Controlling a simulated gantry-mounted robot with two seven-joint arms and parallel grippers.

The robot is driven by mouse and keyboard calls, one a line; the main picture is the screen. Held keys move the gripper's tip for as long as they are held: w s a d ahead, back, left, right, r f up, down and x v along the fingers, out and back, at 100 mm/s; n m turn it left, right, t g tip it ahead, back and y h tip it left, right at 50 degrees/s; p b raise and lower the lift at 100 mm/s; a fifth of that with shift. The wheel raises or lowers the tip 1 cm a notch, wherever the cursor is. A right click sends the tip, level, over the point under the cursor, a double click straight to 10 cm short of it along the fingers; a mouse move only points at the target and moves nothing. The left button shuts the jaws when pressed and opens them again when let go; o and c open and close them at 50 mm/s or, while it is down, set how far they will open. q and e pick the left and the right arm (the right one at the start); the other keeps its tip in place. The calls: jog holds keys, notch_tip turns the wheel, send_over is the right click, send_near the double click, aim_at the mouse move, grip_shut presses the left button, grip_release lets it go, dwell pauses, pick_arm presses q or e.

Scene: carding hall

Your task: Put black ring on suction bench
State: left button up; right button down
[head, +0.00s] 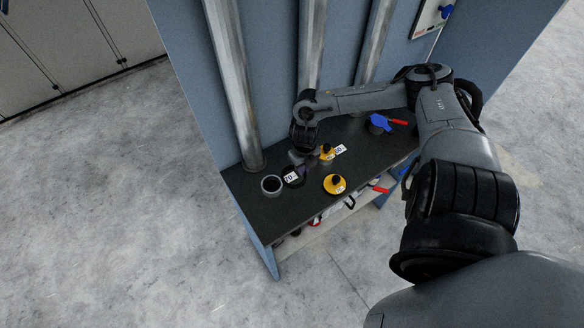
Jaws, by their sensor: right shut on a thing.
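The suction bench (305,208) is a dark-topped bench against a blue wall panel. The black ring (292,182), with a white tag reading 70, is at the left part of the bench top. My right gripper (299,167) reaches down from above and is shut on the black ring; its fingers partly hide it. I cannot tell whether the ring touches the bench top. My left gripper is not in view.
Yellow-and-black pieces (335,185) (327,153) are to the right. A blue piece with a red handle (378,123) is farther right. Metal pipes (234,85) rise behind. A lower shelf (325,226) holds tools.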

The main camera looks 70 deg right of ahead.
jog(key=s+a+f+b, duration=0.1)
jog(key=s+a+b, duration=0.2)
jog(key=s+a, duration=0.6)
jog(key=b, duration=0.5)
send_over(303, 206)
notch_tip(303, 206, down, 8)
jog(key=shift+r, duration=0.25)
jog(key=shift+f, duration=2)
jog(key=shift+d, duration=0.1)
jog(key=shift+f, duration=0.15)
